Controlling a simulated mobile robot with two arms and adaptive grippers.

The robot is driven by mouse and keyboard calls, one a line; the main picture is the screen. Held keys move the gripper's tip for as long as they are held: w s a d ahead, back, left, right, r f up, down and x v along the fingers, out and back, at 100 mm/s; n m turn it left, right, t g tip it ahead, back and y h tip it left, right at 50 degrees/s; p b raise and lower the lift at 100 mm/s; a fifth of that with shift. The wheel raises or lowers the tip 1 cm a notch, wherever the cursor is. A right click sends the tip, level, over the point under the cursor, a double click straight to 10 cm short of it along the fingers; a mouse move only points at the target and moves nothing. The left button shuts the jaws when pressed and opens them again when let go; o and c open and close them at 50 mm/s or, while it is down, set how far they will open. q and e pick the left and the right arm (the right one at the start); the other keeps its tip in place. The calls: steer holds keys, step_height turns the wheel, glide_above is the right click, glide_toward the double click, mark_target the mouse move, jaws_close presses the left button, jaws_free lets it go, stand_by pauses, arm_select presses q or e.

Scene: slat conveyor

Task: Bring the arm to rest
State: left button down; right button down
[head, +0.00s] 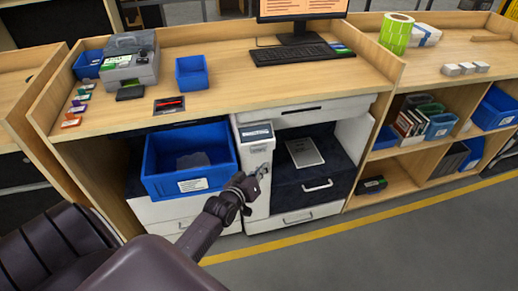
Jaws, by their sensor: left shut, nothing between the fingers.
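My left arm comes in from the lower left, dark and jointed. My left gripper (262,171) is shut and empty, in front of the white cabinet panel (257,205) under the workbench. It is to the right of the blue bin (190,185) and left of the dark drawer unit (313,188). Whether it touches the panel I cannot tell. My right gripper is not in view.
The wooden workbench (240,95) holds a grey printer (129,62), a small blue bin (192,73), a keyboard (302,54) and a monitor (303,10). Shelves with blue bins stand at right. Grey floor beyond the yellow line (330,235) is clear.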

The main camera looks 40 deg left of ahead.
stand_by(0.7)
arm_select(q)
steer(key=s+d+f+m+g, duration=0.1)
steer(key=s+d+f+g, duration=0.1)
steer(key=s+f, duration=0.6)
steer(key=s+d+f+m+g+h, duration=0.1)
steer(key=s+d+f+m+g, duration=0.3)
steer(key=f, duration=0.7)
steer(key=s+d+f+n+g, duration=0.1)
steer(key=s+f, duration=0.6)
steer(key=f, duration=0.3)
steer(key=s+d+f+m+g, duration=0.1)
steer(key=s+f, duration=0.3)
steer(key=s, duration=0.6)
steer(key=s+d+f+m+g, duration=0.2)
steer(key=s+f, duration=0.3)
steer(key=s, duration=0.6)
steer(key=s+d+f+m+g, duration=0.2)
steer(key=s+d+f+g, duration=0.1)
steer(key=s, duration=0.7)
steer(key=shift+s+f+g+h, duration=0.25)
steer(key=shift+f+g+h, duration=0.05)
steer(key=shift+f, duration=0.55)
